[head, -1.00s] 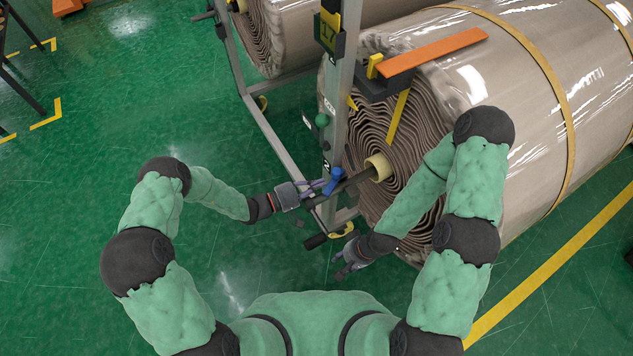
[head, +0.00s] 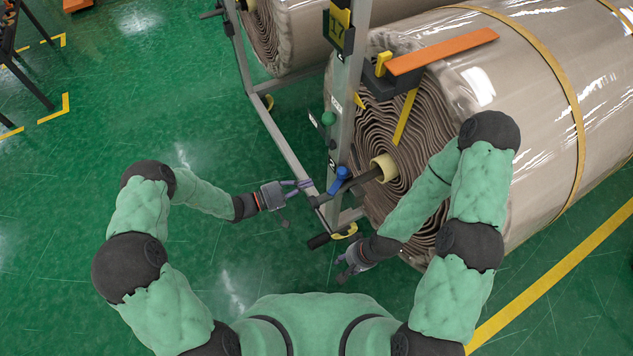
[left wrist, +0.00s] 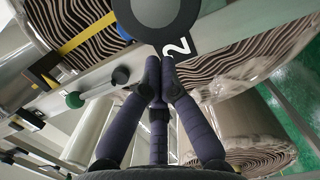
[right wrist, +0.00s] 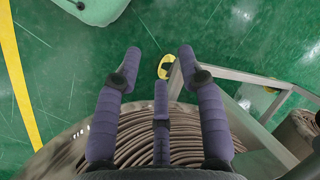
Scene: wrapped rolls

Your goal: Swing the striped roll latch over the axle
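The roll (head: 430,130) with a striped end face stands right of a grey metal post (head: 345,110). Its dark axle (head: 362,181) runs left from a tan core (head: 383,168) past the post. A blue latch handle (head: 338,181) sits at the post by the axle, tilted; I cannot tell whether it lies over the axle. My left gripper (head: 306,186) is just left of the handle, apart from it. Its fingertips are together and empty in the left wrist view (left wrist: 160,75). My right gripper (head: 343,268) is below the axle, open and empty in the right wrist view (right wrist: 158,62).
A second roll (head: 310,30) is behind. The frame foot (head: 320,240) stands low between my grippers. A green knob (head: 328,118) and a black bracket with an orange bar (head: 440,52) are higher up. Green floor (head: 200,110) is clear to the left.

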